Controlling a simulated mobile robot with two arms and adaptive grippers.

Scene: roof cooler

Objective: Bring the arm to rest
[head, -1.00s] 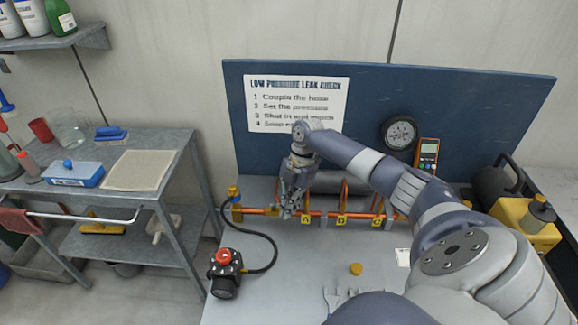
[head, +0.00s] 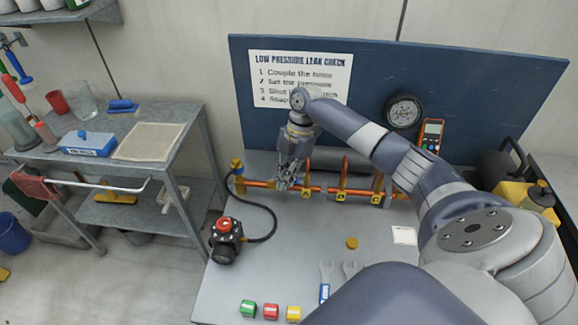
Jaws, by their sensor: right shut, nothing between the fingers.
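My right arm comes in from the lower right and reaches over the bench (head: 215,290). My right gripper (head: 285,183) is shut and empty, pointing down at the orange pipe manifold (head: 325,191), near its left end. I cannot tell whether the fingertips touch the pipe. The manifold carries yellow tags with letters, one marked A just right of the gripper. My left gripper is not in view.
A black pump with a red top (head: 224,241) and hose stands at the bench's left. A brass cap (head: 352,242), wrenches (head: 325,280) and green (head: 248,309), red and yellow blocks lie in front. A gauge (head: 404,111) and orange meter (head: 432,134) are behind. A grey cart (head: 190,115) stands left.

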